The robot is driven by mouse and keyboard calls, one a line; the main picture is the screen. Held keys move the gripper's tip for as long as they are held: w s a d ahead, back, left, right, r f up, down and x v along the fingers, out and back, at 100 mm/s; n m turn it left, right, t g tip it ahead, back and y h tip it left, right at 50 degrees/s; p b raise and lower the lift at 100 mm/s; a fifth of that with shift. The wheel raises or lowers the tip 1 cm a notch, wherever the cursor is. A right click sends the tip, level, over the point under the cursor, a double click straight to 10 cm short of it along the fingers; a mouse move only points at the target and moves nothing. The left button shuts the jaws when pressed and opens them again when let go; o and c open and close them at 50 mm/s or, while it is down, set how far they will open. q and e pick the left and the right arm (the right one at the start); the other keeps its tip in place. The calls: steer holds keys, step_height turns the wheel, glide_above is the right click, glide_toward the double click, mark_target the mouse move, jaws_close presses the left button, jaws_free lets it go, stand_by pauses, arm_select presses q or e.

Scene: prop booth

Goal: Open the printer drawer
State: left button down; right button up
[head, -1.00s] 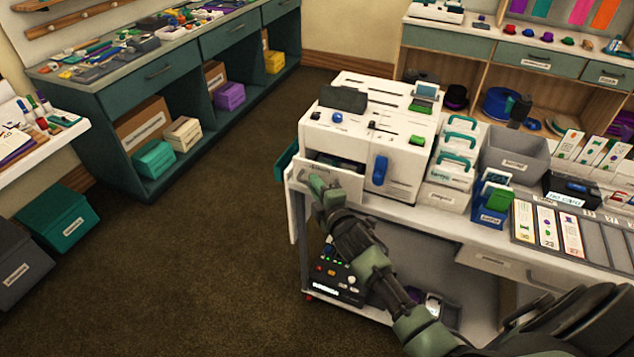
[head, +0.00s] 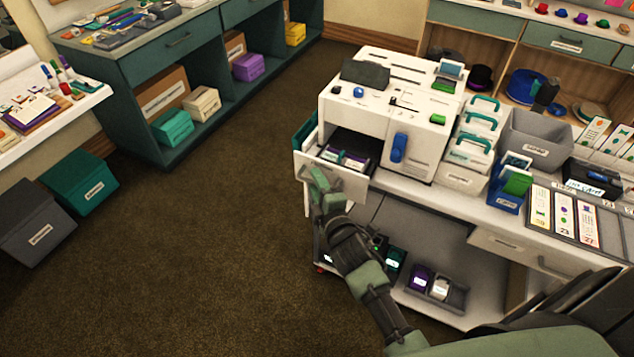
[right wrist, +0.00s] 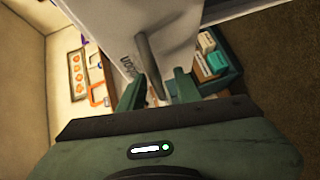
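The white printer (head: 385,115) stands on the left end of the white counter in the head view. Its drawer (head: 338,180) is pulled out at the lower front left, with several dark cartridges (head: 345,157) showing inside. My right gripper (head: 325,192) is at the drawer's front panel. In the right wrist view, the grey bar handle (right wrist: 149,62) runs between the two green fingers of my right gripper (right wrist: 160,85). The fingers stand apart, with a gap beside the bar. My left gripper is not in view.
Below the counter, a shelf holds a tray (head: 455,298) of cartridges. White caddies (head: 468,150), a grey bin (head: 540,140) and a blue holder (head: 510,190) stand right of the printer. The brown floor (head: 220,230) left of the drawer is clear.

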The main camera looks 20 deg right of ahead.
steer(key=shift+r, duration=0.1)
steer(key=s+r+b, duration=0.1)
steer(key=s, duration=0.6)
steer(key=shift+s+a, duration=0.3)
steer(key=shift+s, duration=0.05)
steer(key=s+a+f+m+g+y, duration=0.1)
steer(key=s+f+m+g, duration=0.3)
steer(key=f, duration=0.7)
steer(key=s+a+f+g, duration=0.1)
steer(key=s+f, duration=0.4)
steer(key=f, duration=0.6)
steer(key=s+a+f+m+g+y, duration=0.1)
steer(key=s+f+m+g, duration=0.3)
steer(key=f, duration=0.7)
steer(key=s+d+f+m+g, duration=0.1)
steer(key=s+f+g, duration=0.1)
steer(key=s+f, duration=0.3)
steer(key=s+d+f+m+g, duration=0.2)
steer(key=s+f, duration=0.3)
steer(key=s, duration=0.9)
steer(key=s+d+f+m+g, duration=0.2)
steer(key=s+f, duration=0.4)
steer(key=s, duration=0.4)
steer(key=shift+s+h, duration=0.15)
steer(key=shift+h, duration=0.25)
